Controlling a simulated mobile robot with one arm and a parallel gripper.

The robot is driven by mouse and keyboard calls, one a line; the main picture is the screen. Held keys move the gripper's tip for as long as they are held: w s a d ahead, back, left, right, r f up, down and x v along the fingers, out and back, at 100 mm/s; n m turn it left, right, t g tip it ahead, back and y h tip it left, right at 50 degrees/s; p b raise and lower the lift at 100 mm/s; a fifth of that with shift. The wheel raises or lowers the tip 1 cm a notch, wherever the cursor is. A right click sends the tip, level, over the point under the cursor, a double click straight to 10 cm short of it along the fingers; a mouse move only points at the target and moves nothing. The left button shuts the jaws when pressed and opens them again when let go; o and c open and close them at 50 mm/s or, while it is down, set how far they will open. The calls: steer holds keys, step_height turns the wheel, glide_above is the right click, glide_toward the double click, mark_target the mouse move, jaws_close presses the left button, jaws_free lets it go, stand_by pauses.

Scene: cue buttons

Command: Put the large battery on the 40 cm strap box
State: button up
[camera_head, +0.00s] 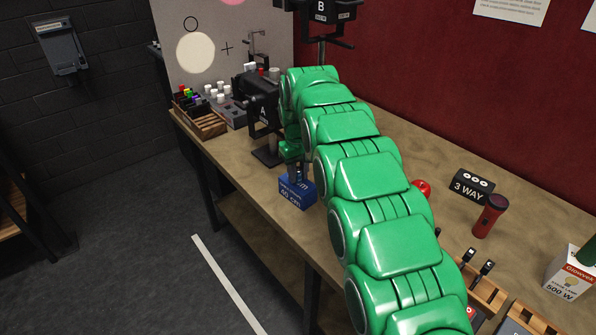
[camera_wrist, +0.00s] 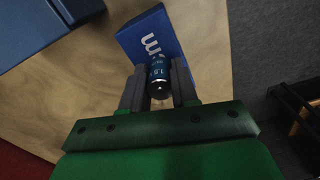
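The blue strap box (camera_head: 295,192), marked 40 cm, sits near the front edge of the workbench. It also shows in the wrist view (camera_wrist: 143,34), just beyond my fingertips. My gripper (camera_head: 299,168) points down right over the box. In the wrist view my gripper (camera_wrist: 160,76) has the battery (camera_wrist: 160,74) between its two grey fingers. The battery is dark blue with a 1.5 marking and a metal end. The fingers appear to press on both its sides. I cannot tell whether its far end touches the box.
A black stand marked A (camera_head: 262,104) is close behind the box. A wooden rack (camera_head: 201,122) stands at the far left end. A red flashlight (camera_head: 490,215), a black 3 WAY box (camera_head: 471,187) and a bulb carton (camera_head: 570,278) are on the right. My arm hides the bench middle.

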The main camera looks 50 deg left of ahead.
mark_target(298, 169)
steer(key=o, duration=0.4)
steer(key=shift+c, duration=0.2)
steer(key=shift+r, duration=0.1)
steer(key=shift+r, duration=3.75)
